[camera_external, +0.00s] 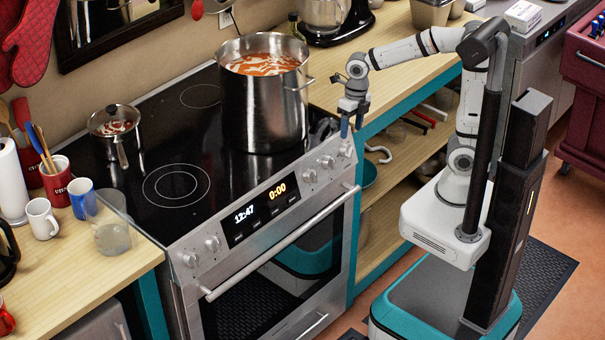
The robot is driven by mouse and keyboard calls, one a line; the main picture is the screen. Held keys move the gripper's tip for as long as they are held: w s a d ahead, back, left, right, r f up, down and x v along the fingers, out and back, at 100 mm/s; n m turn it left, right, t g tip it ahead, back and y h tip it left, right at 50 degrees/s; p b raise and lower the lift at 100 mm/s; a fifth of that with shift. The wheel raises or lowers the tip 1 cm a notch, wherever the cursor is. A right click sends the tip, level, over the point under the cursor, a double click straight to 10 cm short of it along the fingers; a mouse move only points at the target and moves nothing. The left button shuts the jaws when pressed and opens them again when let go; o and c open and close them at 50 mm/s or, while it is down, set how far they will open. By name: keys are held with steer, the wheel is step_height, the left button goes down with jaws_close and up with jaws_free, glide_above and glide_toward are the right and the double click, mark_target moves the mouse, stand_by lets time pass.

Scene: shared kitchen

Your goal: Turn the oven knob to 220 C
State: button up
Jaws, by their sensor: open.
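The oven (270,225) has a steel front panel with round silver knobs. Two knobs (212,243) sit left of the display (260,208), which reads 12:47 and 0:00. More knobs (310,175) sit to its right, the farthest one (345,150) near the panel's right end. My gripper (352,126) points down, open, just above that rightmost knob. I cannot tell whether its fingers touch the knob. The knob markings are too small to read, so which one sets 220 C and its present setting cannot be told.
A large steel pot of red soup (264,110) stands on the cooktop close left of my gripper. A small lidded pot (117,135) is farther left. The oven handle (285,243) juts out below the panel. Wooden counters flank the stove. A mixer (335,22) stands behind.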

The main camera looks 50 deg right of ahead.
steer(key=shift+r, duration=0.15)
step_height(320, 180, down, 4)
steer(key=s+n+g+h+p, duration=0.1)
steer(key=s+n+h+p, duration=0.1)
steer(key=s+h+p, duration=0.15)
steer(key=n+t+h+p, duration=0.5)
steer(key=n+t+p, duration=0.9)
steer(key=n+t, duration=0.4)
glide_toward(350, 155)
steer(key=w+n, duration=0.1)
steer(key=w, duration=0.1)
steer(key=shift+g, duration=0.3)
steer(key=shift+d+p+x, duration=0.2)
steer(key=shift+p+x, duration=0.55)
steer(key=shift+x, duration=3.1)
steer(key=shift+s+r, duration=0.1)
steer(key=shift+r, duration=0.1)
steer(key=shift+c, duration=0.4)
steer(key=c, duration=0.9)
